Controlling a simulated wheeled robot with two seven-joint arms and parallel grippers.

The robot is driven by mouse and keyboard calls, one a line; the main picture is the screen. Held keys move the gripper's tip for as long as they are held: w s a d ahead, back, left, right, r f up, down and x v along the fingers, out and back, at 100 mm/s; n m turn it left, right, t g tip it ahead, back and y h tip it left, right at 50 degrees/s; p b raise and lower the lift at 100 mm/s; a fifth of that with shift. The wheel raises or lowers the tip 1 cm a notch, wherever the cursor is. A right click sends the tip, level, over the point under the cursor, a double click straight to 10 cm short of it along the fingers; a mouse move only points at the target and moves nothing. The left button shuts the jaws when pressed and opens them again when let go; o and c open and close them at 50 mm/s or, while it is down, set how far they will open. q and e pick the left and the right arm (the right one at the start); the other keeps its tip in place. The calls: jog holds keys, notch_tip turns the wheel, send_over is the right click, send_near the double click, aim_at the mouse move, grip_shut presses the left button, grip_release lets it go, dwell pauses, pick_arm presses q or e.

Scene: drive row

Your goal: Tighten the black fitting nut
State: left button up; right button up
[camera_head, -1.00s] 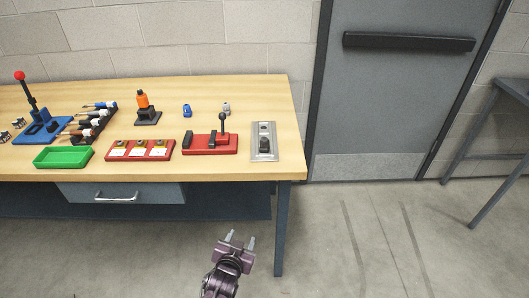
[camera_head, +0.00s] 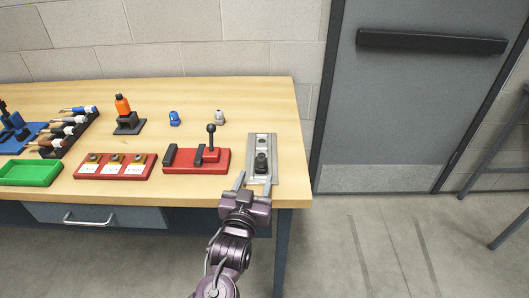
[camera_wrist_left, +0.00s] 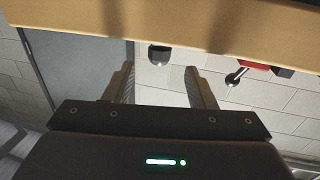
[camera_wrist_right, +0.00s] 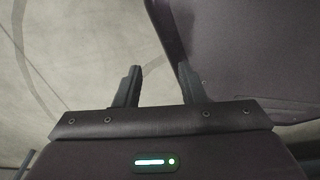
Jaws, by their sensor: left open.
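The black fitting nut (camera_head: 261,160) stands on a grey metal plate (camera_head: 252,143) near the right end of the workbench. It also shows in the left wrist view (camera_wrist_left: 160,55), beyond and roughly between the two fingers. My left gripper (camera_head: 253,184) is open and empty at the bench's front edge, just in front of the plate, its fingers pointing toward the nut. The fingers look apart from the nut. My right gripper (camera_wrist_right: 158,72) shows only in its own wrist view, open and empty over the floor.
A red base with a black lever (camera_head: 211,140) stands close left of the plate. Further left are a red tray (camera_head: 84,173), a green tray (camera_head: 30,173) and several screwdrivers in a rack. A blue fitting (camera_head: 174,118) and a grey fitting (camera_head: 219,117) stand behind.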

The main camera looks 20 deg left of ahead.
aim_at(260, 165)
pick_arm(q)
jog(key=w, duration=0.6)
jog(key=shift+w+a+r+p, duration=0.1)
jog(key=shift+w+a+p, duration=0.1)
jog(key=shift+w+p, duration=0.15)
jog(key=shift+w, duration=0.3)
jog(key=c, duration=1)
jog(key=shift+o, duration=0.2)
jog(key=shift+a+r+m+h+p, duration=0.1)
jog(key=shift+m+h+p, duration=0.3)
jog(key=shift+h, duration=0.2)
jog(key=shift+a+r+m+h+p, duration=0.1)
jog(key=shift+m+h+p, duration=0.15)
jog(key=shift+m+h, duration=0.3)
jog(key=shift+d+f+m+h+p, duration=0.15)
jog(key=shift+m+h, duration=0.2)
jog(key=shift+h, duration=0.35)
jog(key=shift+a+f+m+h+p, duration=0.15)
jog(key=shift+m+h, duration=0.15)
jog(key=shift+h, duration=0.35)
pick_arm(e)
jog(key=shift+s+r, duration=0.45)
jog(key=shift+r, duration=0.2)
jog(key=shift+s+r, duration=0.45)
jog(key=shift+r, duration=0.15)
pick_arm(q)
jog(key=shift+d+r, duration=0.1)
jog(key=o, duration=1)
jog(key=shift+c, duration=0.2)
